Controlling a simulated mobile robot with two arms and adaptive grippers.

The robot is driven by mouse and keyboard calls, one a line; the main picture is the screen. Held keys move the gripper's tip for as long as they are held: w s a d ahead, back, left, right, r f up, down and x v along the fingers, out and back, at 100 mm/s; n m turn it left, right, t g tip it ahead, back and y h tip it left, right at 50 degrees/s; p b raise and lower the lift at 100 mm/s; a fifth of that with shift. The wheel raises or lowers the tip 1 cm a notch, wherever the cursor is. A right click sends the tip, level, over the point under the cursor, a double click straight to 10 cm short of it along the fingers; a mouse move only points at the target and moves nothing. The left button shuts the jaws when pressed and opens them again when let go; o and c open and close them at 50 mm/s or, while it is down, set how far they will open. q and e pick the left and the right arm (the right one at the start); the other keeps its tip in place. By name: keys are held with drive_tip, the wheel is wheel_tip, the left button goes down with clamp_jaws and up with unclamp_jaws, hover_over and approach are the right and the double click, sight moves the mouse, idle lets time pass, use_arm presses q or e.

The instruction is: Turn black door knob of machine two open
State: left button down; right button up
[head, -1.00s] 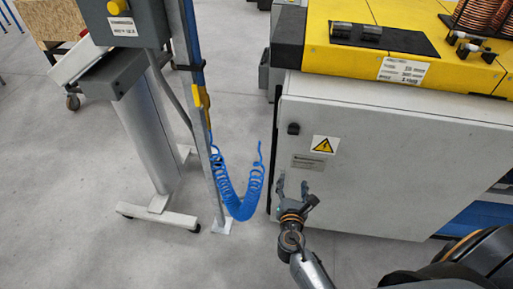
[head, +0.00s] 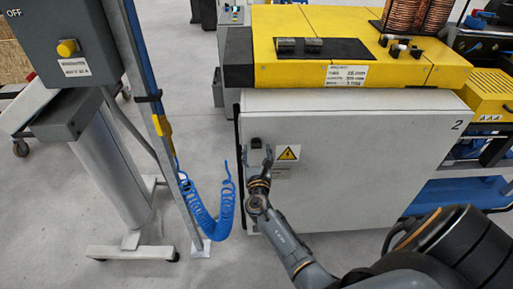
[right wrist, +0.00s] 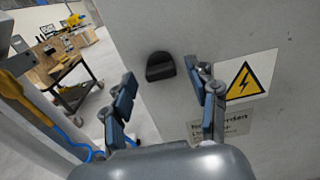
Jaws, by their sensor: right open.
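Machine two is the cabinet with a light grey door (head: 350,150), marked with a 2, under a yellow top. Its black door knob (head: 256,142) is near the door's upper left corner, left of a yellow warning triangle. In the right wrist view the knob (right wrist: 160,66) shows ahead of and between the fingers. My right gripper (head: 258,158) is open and empty, just below the knob in the head view. Its two fingers also show in the right wrist view (right wrist: 163,92), apart from the knob. My left gripper is not in view.
A grey control box (head: 75,45) on a stand is at the left. A post with a coiled blue hose (head: 208,210) stands left of the door. Copper coils (head: 420,15) sit on the machine's top. The floor before the door is clear.

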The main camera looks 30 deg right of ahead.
drive_tip(key=shift+w+d, duration=0.35)
drive_tip(key=shift+w, duration=0.25)
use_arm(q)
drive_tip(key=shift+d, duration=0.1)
use_arm(e)
drive_tip(key=shift+c, duration=1)
drive_tip(key=c, duration=0.9)
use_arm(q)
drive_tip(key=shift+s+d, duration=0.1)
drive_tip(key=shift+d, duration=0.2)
use_arm(e)
drive_tip(key=shift+c, duration=0.2)
